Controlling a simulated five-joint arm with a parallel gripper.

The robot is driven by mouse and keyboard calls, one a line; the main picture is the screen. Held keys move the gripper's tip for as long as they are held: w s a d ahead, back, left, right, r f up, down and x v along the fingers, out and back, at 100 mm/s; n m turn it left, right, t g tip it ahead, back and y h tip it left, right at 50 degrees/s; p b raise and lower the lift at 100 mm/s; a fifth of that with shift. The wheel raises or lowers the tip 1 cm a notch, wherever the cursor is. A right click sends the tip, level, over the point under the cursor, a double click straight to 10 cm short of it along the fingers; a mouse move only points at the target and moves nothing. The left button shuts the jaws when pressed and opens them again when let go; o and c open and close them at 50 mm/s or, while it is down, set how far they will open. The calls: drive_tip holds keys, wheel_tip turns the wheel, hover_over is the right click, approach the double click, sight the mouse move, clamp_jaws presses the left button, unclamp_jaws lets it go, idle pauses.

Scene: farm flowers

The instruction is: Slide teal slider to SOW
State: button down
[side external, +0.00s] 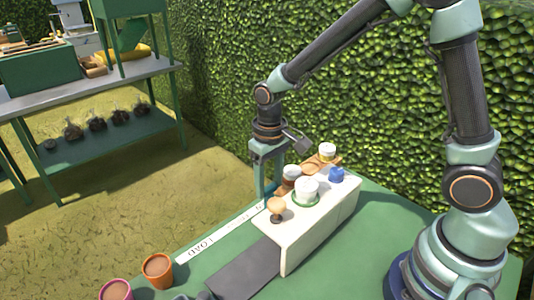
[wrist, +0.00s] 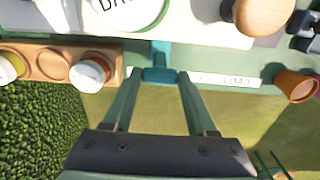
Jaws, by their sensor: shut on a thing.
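The teal slider (wrist: 160,75) sits at the console's edge in the wrist view, at the left end of the visible part of a white label strip (wrist: 225,80). My gripper (wrist: 158,80) is shut on the slider, one finger on each side. In the side external view my gripper (side external: 270,194) points down beside the white console, and the slider cannot be made out there. The label strip (side external: 220,235) reads LOAD at its near end, with part of another word nearer my gripper. I cannot read SOW in either view.
The white console (side external: 322,226) carries a wooden knob (side external: 277,206), a white button (side external: 306,188) and a blue knob (side external: 337,174). A wooden tray with jars (wrist: 45,65) lies left of my gripper in the wrist view.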

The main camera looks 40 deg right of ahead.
drive_tip(key=shift+d+r, duration=0.1)
drive_tip(key=shift+d, duration=1.4)
drive_tip(key=shift+c, duration=1)
unclamp_jaws()
wheel_tip(320, 180, up, 12)
